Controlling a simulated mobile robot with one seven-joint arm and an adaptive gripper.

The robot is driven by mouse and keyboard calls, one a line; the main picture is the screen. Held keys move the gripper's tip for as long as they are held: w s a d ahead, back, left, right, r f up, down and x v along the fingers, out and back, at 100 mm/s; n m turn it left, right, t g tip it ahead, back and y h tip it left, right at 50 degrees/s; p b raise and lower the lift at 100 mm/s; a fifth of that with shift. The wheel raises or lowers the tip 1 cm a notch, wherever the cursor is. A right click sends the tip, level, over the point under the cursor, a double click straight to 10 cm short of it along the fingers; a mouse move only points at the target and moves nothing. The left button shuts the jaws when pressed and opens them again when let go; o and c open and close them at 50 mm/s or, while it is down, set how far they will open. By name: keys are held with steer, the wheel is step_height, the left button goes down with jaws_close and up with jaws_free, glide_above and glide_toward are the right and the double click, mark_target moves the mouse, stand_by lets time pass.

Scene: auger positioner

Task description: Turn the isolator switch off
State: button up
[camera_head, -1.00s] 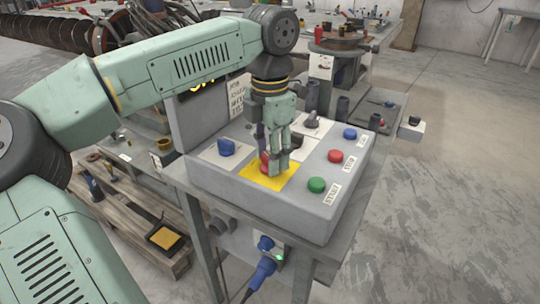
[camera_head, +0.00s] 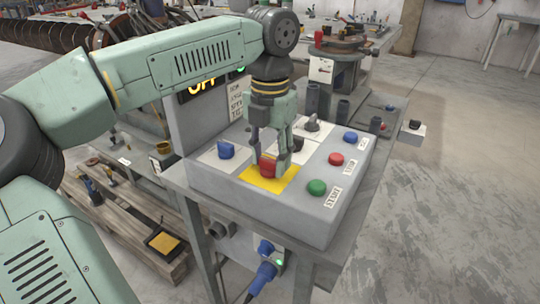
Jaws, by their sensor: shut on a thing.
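The isolator switch, a red knob (camera_head: 267,170) on a yellow plate (camera_head: 265,186), sits on the sloped top of the grey control box. My gripper (camera_head: 269,158) points down over it, with one finger at each side. It is shut on the red knob, and part of the knob shows between the fingers. The lit display (camera_head: 202,84) behind my arm shows yellow letters that look like "OFF", partly covered by the arm.
A blue knob (camera_head: 226,150) is left of the gripper and a grey-black knob (camera_head: 312,123) is behind it. Blue (camera_head: 350,137), red (camera_head: 336,157) and green (camera_head: 317,187) buttons line the box's right side. A blue plug (camera_head: 266,271) hangs below. Floor at right is clear.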

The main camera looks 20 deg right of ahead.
mark_target(270, 160)
steer(key=o, duration=1.2)
steer(key=shift+c, duration=0.2)
step_height(270, 160, up, 12)
